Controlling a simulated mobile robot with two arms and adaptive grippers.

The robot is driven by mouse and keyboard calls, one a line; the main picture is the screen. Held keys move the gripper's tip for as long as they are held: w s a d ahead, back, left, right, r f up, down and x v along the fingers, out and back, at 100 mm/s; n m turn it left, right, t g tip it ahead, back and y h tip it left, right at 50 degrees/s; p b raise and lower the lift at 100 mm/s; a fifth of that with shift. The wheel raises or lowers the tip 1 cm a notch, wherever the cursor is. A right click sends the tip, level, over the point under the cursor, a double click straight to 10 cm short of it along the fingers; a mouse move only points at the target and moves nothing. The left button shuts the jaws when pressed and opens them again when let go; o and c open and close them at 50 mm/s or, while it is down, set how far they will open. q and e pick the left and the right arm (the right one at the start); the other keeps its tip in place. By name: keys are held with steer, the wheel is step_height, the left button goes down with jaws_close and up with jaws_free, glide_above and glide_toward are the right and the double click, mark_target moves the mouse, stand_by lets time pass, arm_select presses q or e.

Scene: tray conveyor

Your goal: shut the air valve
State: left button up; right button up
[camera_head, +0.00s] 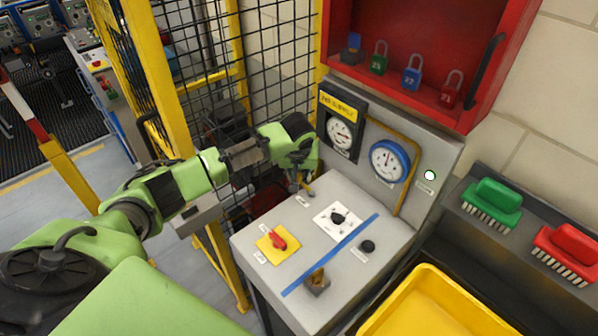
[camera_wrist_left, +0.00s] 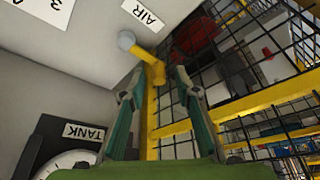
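The air valve (camera_wrist_left: 153,66) has a yellow bent lever and a round grey end at the panel, beside the label AIR (camera_wrist_left: 142,15) in the left wrist view. My left gripper (camera_wrist_left: 155,84) is open, with its two fingers apart. The lever's free end appears between the fingertips in that view; I cannot tell whether they touch it. In the head view my left gripper (camera_head: 304,184) is over the rear left edge of the grey console, by a small label. The valve is largely hidden there by the gripper. My right gripper is not in view.
The console (camera_head: 330,265) carries a red switch on a yellow plate (camera_head: 277,240), black knobs and a blue strip. Gauges (camera_head: 389,161) stand behind it. A mesh cage (camera_head: 205,60) is close on the left. A red lock cabinet (camera_head: 440,40) hangs above; a yellow bin (camera_head: 425,285) is at right.

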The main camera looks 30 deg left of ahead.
arm_select(q)
steer(key=v, duration=1.2)
